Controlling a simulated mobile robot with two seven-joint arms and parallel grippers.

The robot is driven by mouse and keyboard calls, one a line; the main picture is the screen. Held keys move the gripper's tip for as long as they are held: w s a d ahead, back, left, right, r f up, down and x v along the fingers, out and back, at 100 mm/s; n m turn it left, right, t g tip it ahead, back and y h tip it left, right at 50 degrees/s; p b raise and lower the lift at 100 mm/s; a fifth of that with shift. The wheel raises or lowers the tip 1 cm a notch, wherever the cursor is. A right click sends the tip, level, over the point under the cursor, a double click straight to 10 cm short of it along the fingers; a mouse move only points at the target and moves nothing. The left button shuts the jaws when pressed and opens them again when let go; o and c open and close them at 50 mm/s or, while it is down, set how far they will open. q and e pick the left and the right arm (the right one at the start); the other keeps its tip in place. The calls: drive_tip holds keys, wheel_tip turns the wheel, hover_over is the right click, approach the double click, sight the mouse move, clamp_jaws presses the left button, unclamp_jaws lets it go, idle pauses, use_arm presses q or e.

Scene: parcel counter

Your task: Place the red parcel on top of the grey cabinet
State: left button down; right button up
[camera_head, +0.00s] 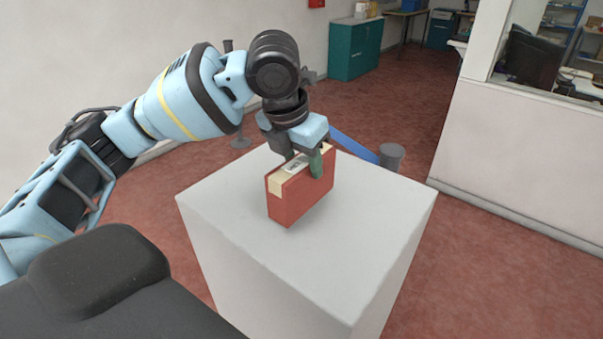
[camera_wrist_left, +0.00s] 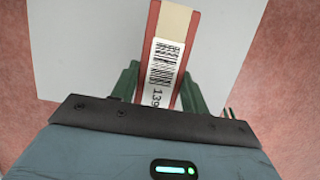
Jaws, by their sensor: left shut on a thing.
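The red parcel (camera_head: 302,199) is a box with a tan strip and a white barcode label on its upper edge. It is upright over the middle of the pale grey cabinet's top (camera_head: 375,215), on it or just above it; I cannot tell if they touch. My left gripper (camera_head: 302,161) comes from above and is shut on the parcel's upper part. In the left wrist view, its green fingers (camera_wrist_left: 160,90) are on both sides of the parcel (camera_wrist_left: 172,62), with the cabinet top (camera_wrist_left: 80,45) below. My right gripper is not in view.
A grey barrier post (camera_head: 391,157) with a blue belt stands behind the cabinet. A low wall with a window (camera_head: 510,140) is at the right. Teal cabinets (camera_head: 355,48) stand at the back. The cabinet top around the parcel is bare.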

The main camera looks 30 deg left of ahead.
use_arm(q)
wheel_tip(320, 180, down, 3)
drive_tip(key=shift+f, duration=0.1)
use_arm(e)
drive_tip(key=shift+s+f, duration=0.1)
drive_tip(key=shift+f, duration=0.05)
use_arm(q)
drive_tip(key=shift+f, duration=0.1)
drive_tip(key=c, duration=0.7)
unclamp_jaws()
drive_tip(key=shift+s, duration=0.1)
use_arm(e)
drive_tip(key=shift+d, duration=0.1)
use_arm(q)
drive_tip(key=p+v, duration=0.1)
drive_tip(key=v, duration=1)
drive_tip(key=shift+r, duration=0.6)
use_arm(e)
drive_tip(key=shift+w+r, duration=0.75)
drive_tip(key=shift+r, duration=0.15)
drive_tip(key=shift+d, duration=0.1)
